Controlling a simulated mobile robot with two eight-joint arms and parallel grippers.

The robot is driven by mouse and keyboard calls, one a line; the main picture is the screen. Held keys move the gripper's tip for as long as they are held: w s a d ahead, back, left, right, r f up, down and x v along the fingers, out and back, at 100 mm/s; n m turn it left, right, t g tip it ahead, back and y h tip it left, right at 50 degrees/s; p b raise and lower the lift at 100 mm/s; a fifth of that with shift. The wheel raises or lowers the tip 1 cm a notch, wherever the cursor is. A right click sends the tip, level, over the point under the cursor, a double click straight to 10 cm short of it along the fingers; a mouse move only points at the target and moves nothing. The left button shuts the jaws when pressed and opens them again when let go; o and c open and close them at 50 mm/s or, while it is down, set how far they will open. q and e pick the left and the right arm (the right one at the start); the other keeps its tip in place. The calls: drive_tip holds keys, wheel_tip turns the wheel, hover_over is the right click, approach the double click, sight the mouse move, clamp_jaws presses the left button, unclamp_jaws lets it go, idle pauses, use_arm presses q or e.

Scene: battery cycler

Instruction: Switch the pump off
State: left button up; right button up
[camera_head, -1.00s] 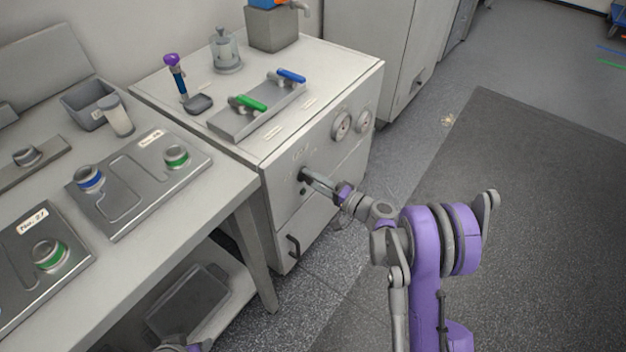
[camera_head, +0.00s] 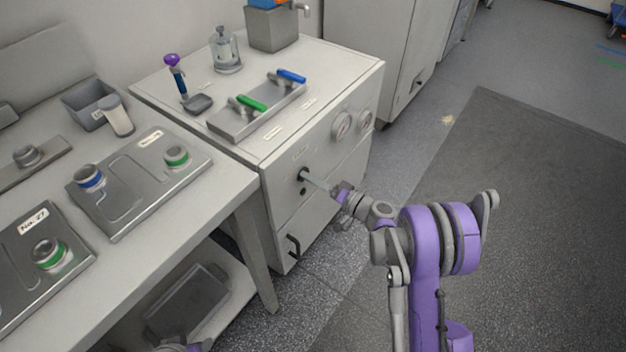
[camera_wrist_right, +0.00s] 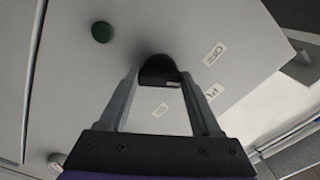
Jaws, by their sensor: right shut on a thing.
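The pump's black rotary switch (camera_wrist_right: 158,69) is on the front panel of the light grey cabinet (camera_head: 285,215). In the head view the switch (camera_head: 302,174) shows at my right gripper's tips. My right gripper (camera_head: 305,177) reaches it from the right and is shut on it. In the right wrist view the knob sits between the two fingertips (camera_wrist_right: 158,76). A round green lamp (camera_wrist_right: 102,32) is beside the switch and looks dark; in the head view it is the small dot (camera_head: 303,191) below it. Only a sliver of my left arm shows at the bottom edge.
Two round gauges (camera_head: 342,126) are on the panel to the right. A drawer handle (camera_head: 293,246) is below. Valves with green (camera_head: 251,103) and blue (camera_head: 291,76) handles stand on the cabinet top. A bench (camera_head: 225,190) stands left; floor right is clear.

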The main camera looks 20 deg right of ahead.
drive_tip(key=o, duration=1.4)
drive_tip(key=p+v, duration=0.1)
drive_tip(key=v, duration=0.9)
drive_tip(key=shift+s+d, duration=0.3)
